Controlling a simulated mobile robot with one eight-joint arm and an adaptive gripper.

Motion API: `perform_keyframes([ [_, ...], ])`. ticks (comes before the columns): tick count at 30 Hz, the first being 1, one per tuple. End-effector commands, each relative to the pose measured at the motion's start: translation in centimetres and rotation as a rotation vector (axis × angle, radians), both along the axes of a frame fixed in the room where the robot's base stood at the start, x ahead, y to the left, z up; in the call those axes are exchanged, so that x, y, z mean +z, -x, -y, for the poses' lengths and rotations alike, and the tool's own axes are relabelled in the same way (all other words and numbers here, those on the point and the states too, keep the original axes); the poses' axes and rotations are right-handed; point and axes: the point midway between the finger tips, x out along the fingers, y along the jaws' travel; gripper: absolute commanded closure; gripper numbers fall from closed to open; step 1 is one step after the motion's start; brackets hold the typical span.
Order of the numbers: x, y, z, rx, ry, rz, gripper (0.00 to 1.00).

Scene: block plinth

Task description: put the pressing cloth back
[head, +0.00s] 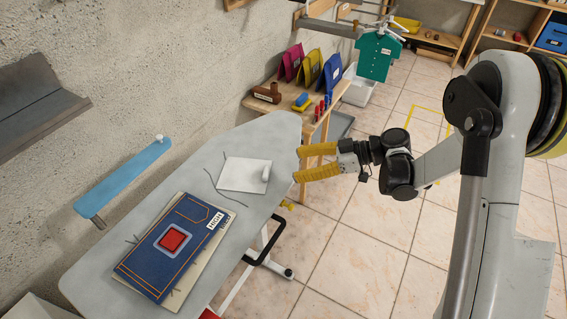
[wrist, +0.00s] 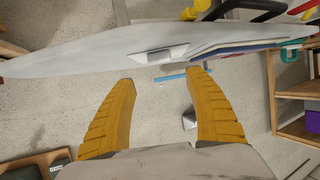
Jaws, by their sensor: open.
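A white square piece (head: 240,178), which looks like the pressing cloth, lies flat on the grey ironing board (head: 262,140). A small white grip stands at its right side. It also seems to show as a pale piece in the wrist view (wrist: 158,56). A blue denim piece (head: 190,222) with a red square and a label lies on a beige sheet at the board's near end. My gripper (head: 297,165) is open and empty, beside the board's right edge and apart from the white piece. Its two yellow fingers are spread in the wrist view (wrist: 160,76).
A narrow blue board (head: 130,175) with a white knob juts from the wall at left, beside a grey metal shelf (head: 38,98). A wooden table (head: 318,122) with coloured items stands behind the ironing board.

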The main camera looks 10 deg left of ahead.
Motion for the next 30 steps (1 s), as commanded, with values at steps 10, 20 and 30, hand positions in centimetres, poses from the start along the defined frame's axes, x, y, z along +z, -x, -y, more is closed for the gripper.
perform_keyframes([
  [10,0.7,0.0,1.2,-0.008,0.010,-0.010,0.37],
  [20,7.0,2.7,4.7,-0.356,0.278,-0.278,0.37],
  [30,11.9,11.3,13.0,-0.955,0.490,-0.468,0.37],
])
